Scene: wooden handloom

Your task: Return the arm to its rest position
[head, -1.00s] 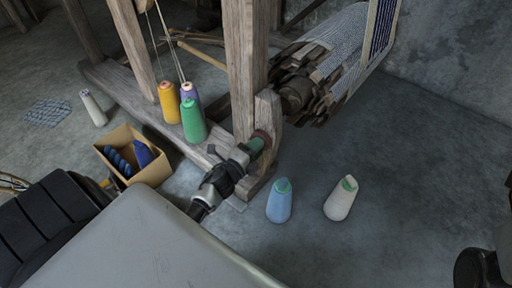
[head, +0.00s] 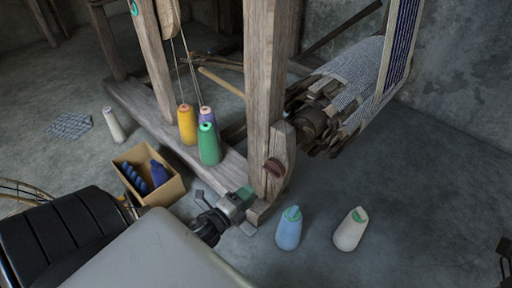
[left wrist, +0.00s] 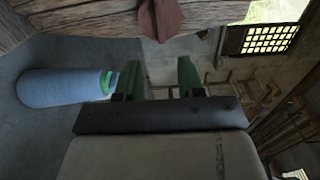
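My left gripper (head: 245,196) is in the lower middle of the head view, beside the foot of the loom's wooden post (head: 264,90). In the left wrist view its two green fingers (left wrist: 158,80) stand apart with nothing between them. A reddish-brown knob (head: 273,167) sits on the post's side piece, above and to the right of the gripper and apart from it. The knob also shows in the left wrist view (left wrist: 160,18), beyond the fingers. My right gripper cannot be made out; only a dark part shows at the head view's right edge.
Yellow (head: 187,126), purple and green (head: 209,145) cones stand by the loom beam. A cardboard box (head: 172,188) holds blue yarn.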

